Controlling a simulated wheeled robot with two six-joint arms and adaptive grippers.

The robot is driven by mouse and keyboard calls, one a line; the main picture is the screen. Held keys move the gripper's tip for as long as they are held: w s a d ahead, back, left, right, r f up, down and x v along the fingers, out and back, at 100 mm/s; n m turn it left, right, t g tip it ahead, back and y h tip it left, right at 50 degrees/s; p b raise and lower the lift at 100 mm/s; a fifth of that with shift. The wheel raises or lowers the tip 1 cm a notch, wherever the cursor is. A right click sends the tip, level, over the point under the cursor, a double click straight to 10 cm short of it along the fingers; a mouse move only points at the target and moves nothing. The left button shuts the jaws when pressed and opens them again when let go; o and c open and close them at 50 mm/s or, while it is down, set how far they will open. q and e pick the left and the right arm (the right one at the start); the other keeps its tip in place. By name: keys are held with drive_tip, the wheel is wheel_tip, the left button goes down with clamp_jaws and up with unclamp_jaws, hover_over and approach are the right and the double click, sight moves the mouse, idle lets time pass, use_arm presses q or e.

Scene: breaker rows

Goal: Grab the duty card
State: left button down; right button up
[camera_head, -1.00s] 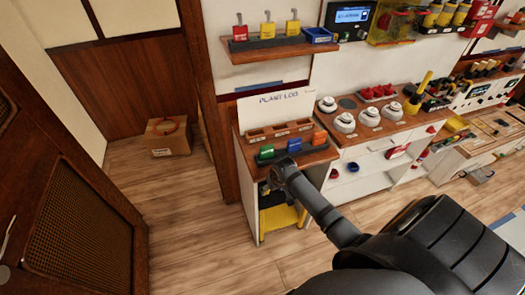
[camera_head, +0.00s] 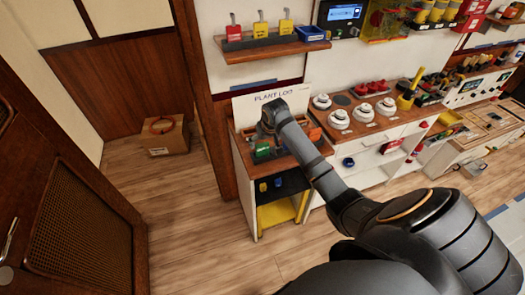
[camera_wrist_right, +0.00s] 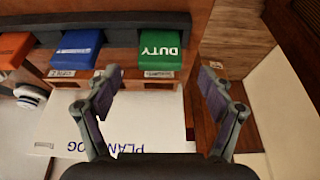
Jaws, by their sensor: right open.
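In the head view the green card (camera_head: 262,149) is at the left end of the cabinet-top row. My right gripper (camera_wrist_right: 160,86) is open and empty. Its two fingers are spread on either side of the card's line in the wrist view, apart from the card. In the head view the wrist (camera_head: 275,115) hangs above the row and hides part of it. My left gripper is not in view.
A blue card (camera_wrist_right: 77,50) and an orange card (camera_wrist_right: 14,49) share the rack. A white "PLANT LOG" board (camera_head: 258,98) stands behind. A shelf with padlocks (camera_head: 270,42) hangs above, and white domed devices (camera_head: 338,118) stand to the right.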

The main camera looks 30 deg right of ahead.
sight(262, 144)
drive_tip(key=x, duration=0.2)
drive_tip(key=p+x, duration=0.1)
drive_tip(key=x, duration=0.2)
drive_tip(key=shift+w+d+r, duration=0.1)
drive_tip(key=shift+w, duration=0.3)
drive_tip(key=shift+s, duration=0.1)
drive_tip(key=c, duration=1.3)
drive_tip(key=shift+o, duration=0.2)
drive_tip(key=shift+r, duration=0.15)
